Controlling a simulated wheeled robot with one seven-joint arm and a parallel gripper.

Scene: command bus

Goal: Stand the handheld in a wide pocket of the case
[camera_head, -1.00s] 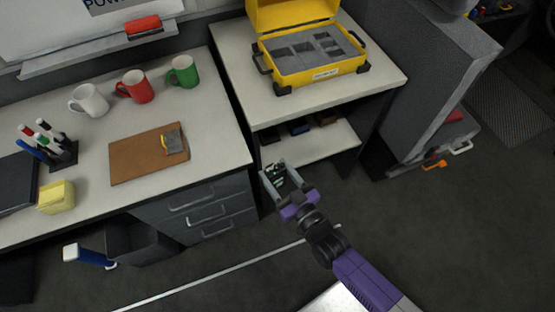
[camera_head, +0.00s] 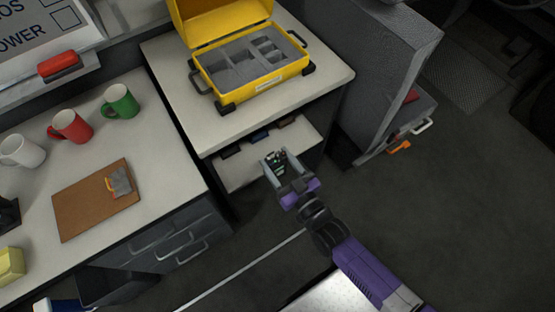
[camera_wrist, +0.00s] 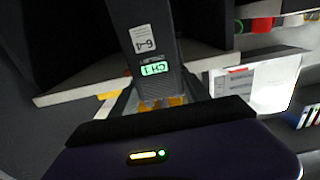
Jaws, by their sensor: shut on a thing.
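The handheld (camera_head: 277,157) is a dark radio. In the wrist view the handheld (camera_wrist: 155,60) shows a lit green "CH 1" display and a white label, both upside down. My gripper (camera_head: 281,162) is shut on it, in front of and below the top that bears the case. The yellow case (camera_head: 262,87) stands open on that top, its lid up at the back. Grey dividers split it into wider pockets at left and middle and small ones at right. The pocket floors are hard to make out.
The pale cabinet top (camera_head: 190,110) has bare room left and front of the case. Its open shelf (camera_head: 237,173) lies just behind my gripper. A grey partition (camera_head: 385,70) rises at right. A desk at left holds mugs, including a green mug (camera_head: 120,102), and a brown board (camera_head: 85,212).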

